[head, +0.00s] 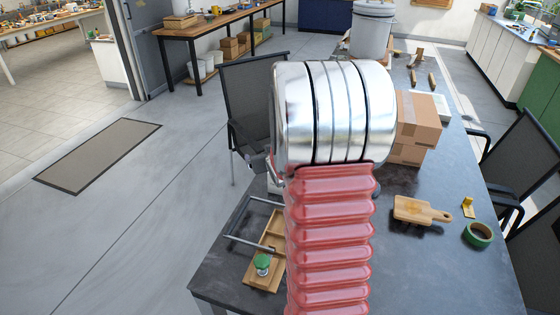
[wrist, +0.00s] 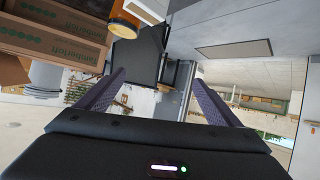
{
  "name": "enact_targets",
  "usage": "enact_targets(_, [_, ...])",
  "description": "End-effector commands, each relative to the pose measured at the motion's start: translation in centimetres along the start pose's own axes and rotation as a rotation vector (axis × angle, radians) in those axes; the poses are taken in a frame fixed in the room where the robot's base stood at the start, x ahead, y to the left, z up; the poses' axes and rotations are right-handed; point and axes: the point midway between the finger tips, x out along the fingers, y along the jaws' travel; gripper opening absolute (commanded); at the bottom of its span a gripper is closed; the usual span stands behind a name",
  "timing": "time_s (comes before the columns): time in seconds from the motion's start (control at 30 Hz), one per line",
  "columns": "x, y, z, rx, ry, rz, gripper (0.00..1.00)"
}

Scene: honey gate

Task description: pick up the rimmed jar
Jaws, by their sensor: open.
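A jar-like thing (wrist: 125,25), amber with a pale rim or lid, is cut off by the top edge of the wrist view, next to cardboard boxes. I cannot tell for sure that it is the rimmed jar. In the head view I cannot make out this jar; my arm covers the middle of the table. My gripper (wrist: 158,78) shows in the wrist view with its two dark purple fingers wide apart and nothing between them. The jar lies beyond the fingertips, apart from them. The head view does not show the fingers clearly.
Cardboard boxes (head: 418,118) stand on the dark table (head: 440,265). A wooden board (head: 420,211), green tape roll (head: 478,234) and yellow piece (head: 468,207) lie right. A wooden tray (head: 254,277) with a green-topped item (head: 262,262) is front left. A white bucket (head: 370,35) stands behind.

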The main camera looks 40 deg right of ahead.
Motion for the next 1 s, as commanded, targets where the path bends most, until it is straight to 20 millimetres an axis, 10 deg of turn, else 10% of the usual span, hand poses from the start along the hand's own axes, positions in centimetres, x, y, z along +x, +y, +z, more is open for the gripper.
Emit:
enact_targets(0.5, [6.4,9.6,7.3,0.094,0.169,0.019,0.87])
enact_targets(1.0, [6.8,10.3,8.0,0.102,0.189,0.017,0.87])
